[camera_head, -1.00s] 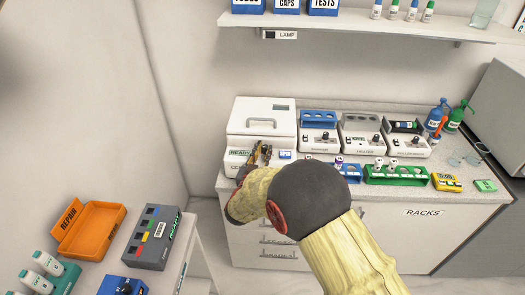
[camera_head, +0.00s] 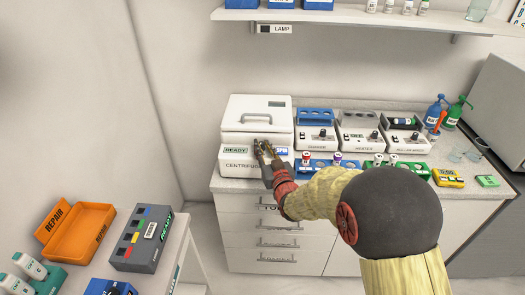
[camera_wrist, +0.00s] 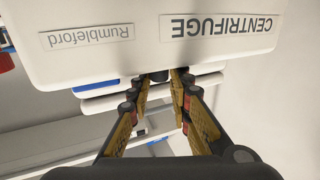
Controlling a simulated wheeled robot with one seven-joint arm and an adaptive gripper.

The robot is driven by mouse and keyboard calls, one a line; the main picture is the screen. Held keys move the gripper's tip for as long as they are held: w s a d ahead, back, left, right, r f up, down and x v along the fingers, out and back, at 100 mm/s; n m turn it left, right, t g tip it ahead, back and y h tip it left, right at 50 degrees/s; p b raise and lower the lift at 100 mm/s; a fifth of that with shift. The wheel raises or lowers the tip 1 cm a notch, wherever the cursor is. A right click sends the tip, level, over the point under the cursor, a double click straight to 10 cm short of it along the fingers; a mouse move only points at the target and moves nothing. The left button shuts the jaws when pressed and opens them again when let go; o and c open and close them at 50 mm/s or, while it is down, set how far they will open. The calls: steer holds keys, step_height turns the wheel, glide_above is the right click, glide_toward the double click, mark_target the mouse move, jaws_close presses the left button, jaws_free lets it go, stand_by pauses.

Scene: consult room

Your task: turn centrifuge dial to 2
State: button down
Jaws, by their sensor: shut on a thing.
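The white centrifuge (camera_head: 236,138) stands at the left end of the counter, its lid shut. Its front carries a green READY display (camera_head: 234,149) and a CENTRIFUGE label, which shows upside down in the wrist view (camera_wrist: 221,25). My gripper (camera_head: 263,150) is at the centrifuge front, just right of the READY display. In the wrist view my gripper (camera_wrist: 160,80) has its fingertips shut about the dark dial (camera_wrist: 159,75). The fingers hide most of the dial, and I cannot read its pointer or numbers.
To the right stand a heater (camera_head: 360,139), a roller mixer (camera_head: 406,145) and racks of vials, with a green rack (camera_head: 395,172) in front. A shelf (camera_head: 350,17) hangs above. An orange REPAIR tray (camera_head: 78,234) and a grey box (camera_head: 145,238) are at the lower left.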

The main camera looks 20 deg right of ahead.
stand_by(0.5)
steer(key=c, duration=1.6)
jaws_free()
steer(key=s, duration=0.8)
steer(key=s+d, duration=0.1)
steer(key=s, duration=0.3)
